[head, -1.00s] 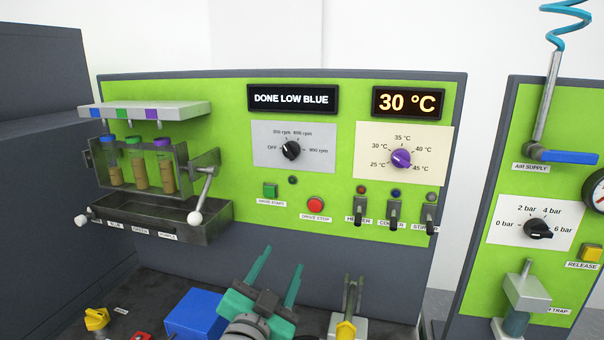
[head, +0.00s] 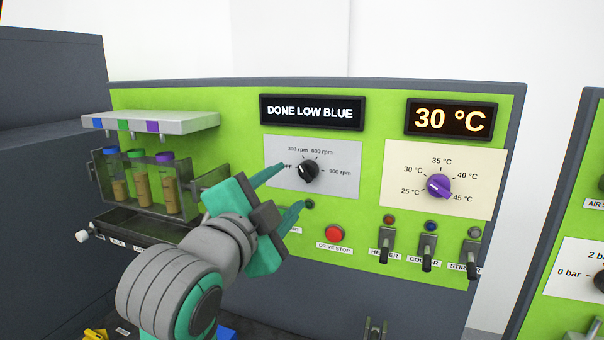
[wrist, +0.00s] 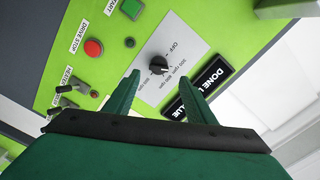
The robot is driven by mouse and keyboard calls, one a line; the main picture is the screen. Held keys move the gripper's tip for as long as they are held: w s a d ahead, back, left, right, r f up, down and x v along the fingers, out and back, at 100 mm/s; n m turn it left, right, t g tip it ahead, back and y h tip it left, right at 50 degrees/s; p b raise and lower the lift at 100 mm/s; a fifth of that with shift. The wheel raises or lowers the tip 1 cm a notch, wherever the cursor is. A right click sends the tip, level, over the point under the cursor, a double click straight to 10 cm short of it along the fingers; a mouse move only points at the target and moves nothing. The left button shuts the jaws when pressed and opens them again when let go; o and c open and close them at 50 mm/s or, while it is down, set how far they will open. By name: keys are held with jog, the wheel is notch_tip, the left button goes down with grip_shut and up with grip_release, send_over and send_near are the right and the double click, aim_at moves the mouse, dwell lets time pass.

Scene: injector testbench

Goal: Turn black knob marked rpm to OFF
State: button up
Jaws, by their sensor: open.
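The black rpm knob (head: 308,171) sits on a grey dial plate (head: 343,180) on the green panel. Its pointer seems to face up and left, near 300 rpm, but the mark is small. In the wrist view the knob (wrist: 158,64) shows just beyond and between my fingertips, with OFF printed on its far side. My gripper (head: 293,185) is open and empty, its green fingers reaching toward the knob from the left. The fingers (wrist: 159,77) appear apart from the knob. In the head view the upper finger partly covers the OFF label.
A purple temperature knob (head: 438,186) is to the right. The red drive stop button (head: 333,234) and several toggle switches (head: 427,255) are below. A vial rack (head: 140,185) with a lever is at left. A display (head: 312,112) reads DONE LOW BLUE above the knob.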

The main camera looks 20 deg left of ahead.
aim_at(305, 174)
jog(key=w, duration=0.5)
jog(key=w+d, duration=0.1)
jog(key=w, duration=0.1)
jog(key=shift+w+d, duration=0.1)
jog(key=shift+w, duration=0.95)
